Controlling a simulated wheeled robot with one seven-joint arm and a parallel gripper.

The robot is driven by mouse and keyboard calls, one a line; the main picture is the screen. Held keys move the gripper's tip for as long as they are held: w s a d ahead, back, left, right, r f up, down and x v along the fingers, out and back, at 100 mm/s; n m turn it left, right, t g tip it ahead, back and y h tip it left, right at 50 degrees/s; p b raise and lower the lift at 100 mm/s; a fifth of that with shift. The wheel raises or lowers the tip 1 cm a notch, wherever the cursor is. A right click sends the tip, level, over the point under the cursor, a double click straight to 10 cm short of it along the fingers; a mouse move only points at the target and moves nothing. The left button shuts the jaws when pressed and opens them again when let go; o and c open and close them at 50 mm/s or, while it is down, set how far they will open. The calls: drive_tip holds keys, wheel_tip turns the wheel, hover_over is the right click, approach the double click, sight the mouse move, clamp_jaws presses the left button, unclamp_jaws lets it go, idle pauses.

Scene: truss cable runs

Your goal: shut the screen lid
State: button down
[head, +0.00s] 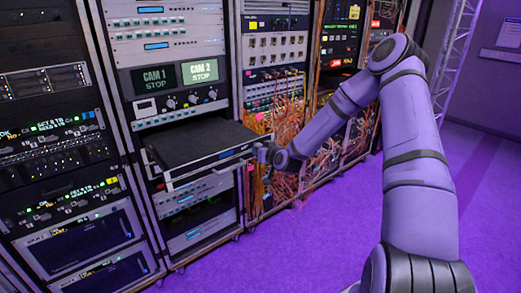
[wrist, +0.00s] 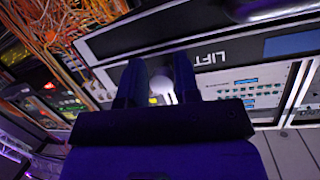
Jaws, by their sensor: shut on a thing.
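The screen lid (head: 195,143) is a dark flat slab on a pulled-out rack drawer in the head view. It lies nearly level, with a pale-edged front rail (head: 190,180) below it. In the wrist view its black front face (wrist: 235,48) bears the word LIFT. My gripper (head: 262,152) is at the lid's front right corner. In the wrist view my gripper (wrist: 160,65) has its two fingers on either side of a pale round knob (wrist: 161,85) near that lettering, shut on it. The fingers partly hide the knob's surroundings. Whether the lid touches the drawer all round cannot be told.
Two monitors (head: 173,76) reading CAM 1 and CAM 2 sit above the drawer. Orange cables (head: 285,130) hang on the rack just right of my gripper. Other racks stand at left (head: 60,150). The purple floor (head: 300,245) in front is clear.

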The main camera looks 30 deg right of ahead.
drive_tip(key=shift+s+d+f, duration=0.15)
drive_tip(key=shift+s+f, duration=0.05)
drive_tip(key=shift+f, duration=0.25)
drive_tip(key=c, duration=0.9)
unclamp_jaws()
drive_tip(key=shift+w+d, duration=0.1)
drive_tip(key=shift+w, duration=0.05)
drive_tip(key=shift+r, duration=0.15)
drive_tip(key=v, duration=1)
drive_tip(key=shift+s+r, duration=0.15)
drive_tip(key=shift+s, duration=0.2)
